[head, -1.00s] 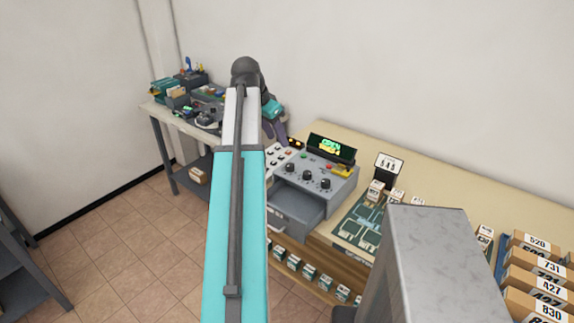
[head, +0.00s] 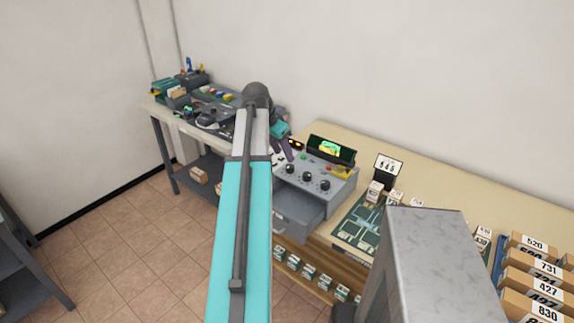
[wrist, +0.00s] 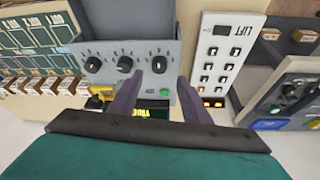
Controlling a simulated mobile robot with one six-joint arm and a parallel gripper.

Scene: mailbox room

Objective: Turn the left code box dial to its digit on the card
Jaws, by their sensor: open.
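The grey code box (head: 330,177) has three black dials on its face and a lit green display on top. Its left dial (head: 290,169) is the right-hand one in the inverted wrist view (wrist: 160,64). My gripper (head: 290,149) is open, its purple fingers just behind the left dial in the head view. In the wrist view my fingertips (wrist: 161,78) lie on either side of that dial's lower part; contact cannot be told. The small card (head: 388,165) stands right of the box, with digits too small to read surely.
A white LIFT panel (wrist: 222,55) with several buttons is beside the box. An open grey drawer (head: 298,208) is below it. A green board (head: 365,222) and numbered parcels (head: 535,270) lie to the right. The wall is behind the bench.

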